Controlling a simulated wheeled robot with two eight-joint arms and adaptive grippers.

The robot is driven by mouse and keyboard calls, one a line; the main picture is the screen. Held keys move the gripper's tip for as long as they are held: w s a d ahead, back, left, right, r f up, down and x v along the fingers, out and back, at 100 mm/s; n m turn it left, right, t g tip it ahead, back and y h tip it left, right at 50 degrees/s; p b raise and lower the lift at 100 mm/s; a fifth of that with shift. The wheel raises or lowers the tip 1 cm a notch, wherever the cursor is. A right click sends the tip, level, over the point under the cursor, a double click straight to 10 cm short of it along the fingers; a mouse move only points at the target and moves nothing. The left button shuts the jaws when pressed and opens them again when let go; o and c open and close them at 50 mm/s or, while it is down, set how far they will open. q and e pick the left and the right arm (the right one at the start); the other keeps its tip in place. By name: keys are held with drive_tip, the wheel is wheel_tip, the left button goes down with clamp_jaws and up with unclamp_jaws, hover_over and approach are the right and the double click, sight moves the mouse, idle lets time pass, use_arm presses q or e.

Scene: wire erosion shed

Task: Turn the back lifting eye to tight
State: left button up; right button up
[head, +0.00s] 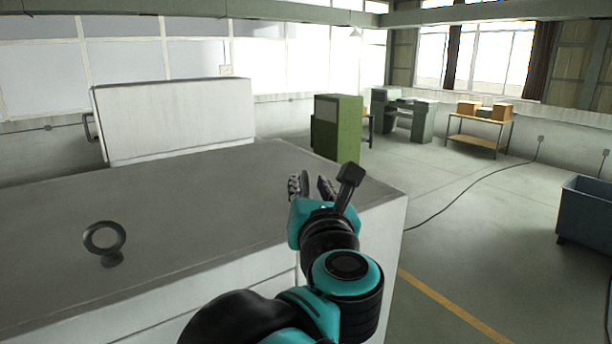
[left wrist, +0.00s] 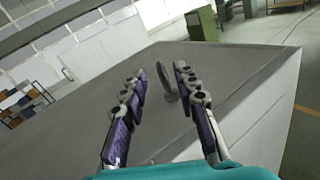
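A dark grey lifting eye (head: 104,240), a ring on a short round base, stands upright on the grey top of a large block-like machine (head: 190,215), at the near left in the head view. Another lifting eye (left wrist: 166,84) shows in the left wrist view, seen through the gap between my left fingers; in the head view it is hidden by my gripper. My left gripper (head: 313,188) is over the far right part of the top. It also shows in the left wrist view (left wrist: 160,72), with its fingers apart. I cannot tell whether they touch the eye. My right gripper is out of view.
A raised white panel with a handle (head: 175,120) stands at the back of the top. A green cabinet (head: 338,128), a bench with boxes (head: 480,125) and a blue-grey bin (head: 588,210) stand beyond. A cable (head: 470,190) crosses the clear floor.

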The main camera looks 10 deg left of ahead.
sight(306, 176)
use_arm(q)
drive_tip(key=p+x, duration=0.1)
drive_tip(key=x, duration=0.5)
drive_tip(key=shift+a, duration=0.1)
drive_tip(key=shift+s, duration=0.1)
